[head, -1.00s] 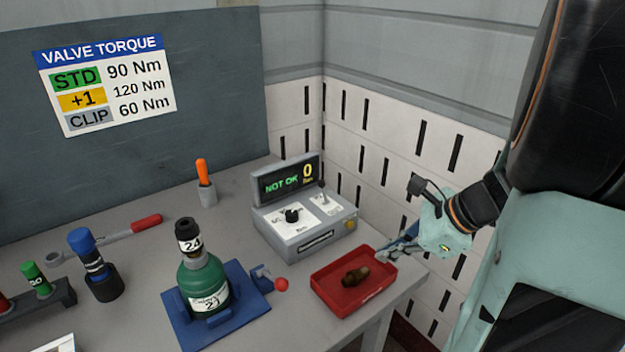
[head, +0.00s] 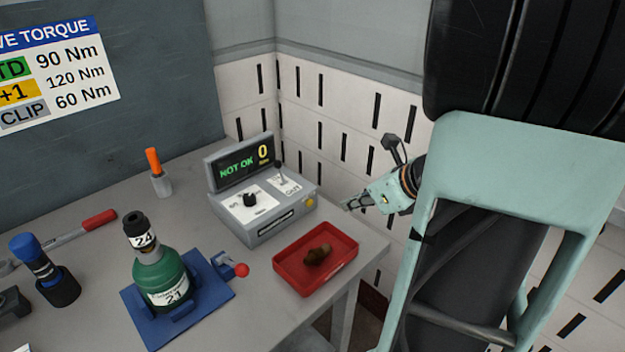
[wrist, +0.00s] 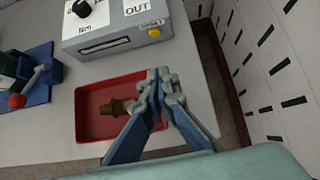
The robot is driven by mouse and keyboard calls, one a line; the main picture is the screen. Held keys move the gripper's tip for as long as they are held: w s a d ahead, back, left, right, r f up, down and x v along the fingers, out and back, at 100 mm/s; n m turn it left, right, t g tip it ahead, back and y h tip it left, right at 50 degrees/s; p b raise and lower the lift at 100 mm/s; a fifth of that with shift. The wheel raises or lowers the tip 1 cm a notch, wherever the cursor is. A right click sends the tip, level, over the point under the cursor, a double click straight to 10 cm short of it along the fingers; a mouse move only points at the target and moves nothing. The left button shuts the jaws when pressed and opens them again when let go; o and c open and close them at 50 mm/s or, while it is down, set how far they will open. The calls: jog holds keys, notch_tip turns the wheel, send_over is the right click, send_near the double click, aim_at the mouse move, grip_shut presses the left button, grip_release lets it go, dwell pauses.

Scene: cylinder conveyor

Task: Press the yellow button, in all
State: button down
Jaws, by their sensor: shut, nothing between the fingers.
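The yellow button (head: 310,203) is a small round knob at the right end of the front of a grey box (head: 270,225). In the wrist view the yellow button (wrist: 154,33) shows on the box's front face, ahead of my gripper. My gripper (head: 347,206) is shut and empty, to the right of the button in the head view. In the wrist view my gripper (wrist: 163,76) has its fingertips together over the right edge of the red tray, apart from the button. The box's display (head: 243,163) reads "NOT OK" and 0.
A red tray (head: 345,271) holding a brown fitting (head: 317,255) sits in front of the box. A green bottle (head: 163,285) stands on a blue mount with a red-knobbed lever (head: 241,270) at left. White slotted walls rise behind and right of the table.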

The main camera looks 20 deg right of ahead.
jog(key=b, duration=0.2)
send_near(309, 207)
jog(key=f, duration=0.1)
jog(key=s+f, duration=0.1)
jog(key=f, duration=0.1)
jog(key=shift+s+d, duration=0.1)
jog(key=shift+s, duration=0.05)
jog(key=w, duration=0.1)
jog(key=w+a+p, duration=0.1)
jog(key=w, duration=0.1)
jog(key=shift+w+a+f, duration=0.1)
jog(key=shift+w, duration=0.05)
jog(key=shift+w+a, duration=0.15)
jog(key=shift+w, duration=0.35)
